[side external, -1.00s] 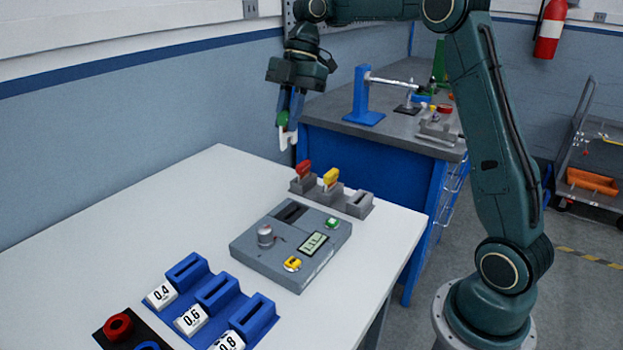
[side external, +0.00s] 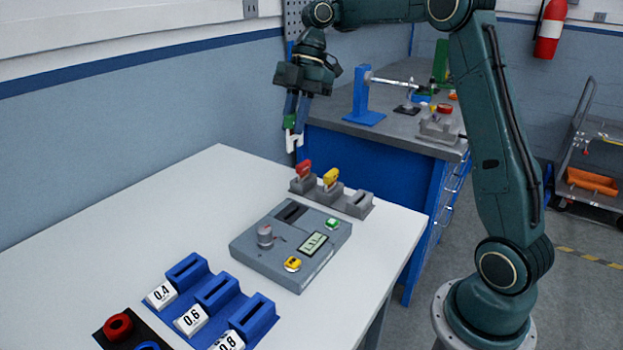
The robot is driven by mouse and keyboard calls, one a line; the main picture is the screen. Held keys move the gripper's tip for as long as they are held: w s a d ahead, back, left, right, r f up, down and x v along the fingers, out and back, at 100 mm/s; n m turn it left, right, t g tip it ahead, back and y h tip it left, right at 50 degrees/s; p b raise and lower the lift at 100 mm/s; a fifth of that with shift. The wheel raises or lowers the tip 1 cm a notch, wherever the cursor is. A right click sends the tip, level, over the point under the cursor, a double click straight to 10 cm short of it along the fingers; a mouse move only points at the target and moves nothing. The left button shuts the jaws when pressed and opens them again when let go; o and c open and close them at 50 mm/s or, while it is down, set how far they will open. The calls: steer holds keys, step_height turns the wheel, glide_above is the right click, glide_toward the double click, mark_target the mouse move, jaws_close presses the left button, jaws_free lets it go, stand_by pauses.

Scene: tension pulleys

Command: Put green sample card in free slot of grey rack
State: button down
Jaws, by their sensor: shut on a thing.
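My gripper (side external: 297,122) is shut on the green sample card (side external: 290,122), whose pale lower part hangs below the fingers. It holds the card in the air above the far edge of the white table, behind and a little left of the grey rack. The grey rack (side external: 355,209) stands near the table's far right corner. A red card (side external: 304,168) stands in its left slot and a yellow card (side external: 331,178) in its middle slot. The right slot (side external: 363,197) is empty.
A grey device (side external: 263,262) with a display, a knob and buttons sits in front of the rack. A blue rack (side external: 217,291) with numbered labels is at the front. A blue bench (side external: 372,170) stands behind. The white table's left side (side external: 150,210) is clear.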

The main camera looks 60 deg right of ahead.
steer(key=s+d+f, duration=1)
steer(key=d, duration=0.2)
steer(key=shift+d, duration=0.2)
steer(key=shift+f, duration=0.2)
steer(key=shift+f, duration=2.15)
steer(key=shift+f, duration=2.1)
stand_by(1.7)
steer(key=c, duration=1.3)
jaws_free()
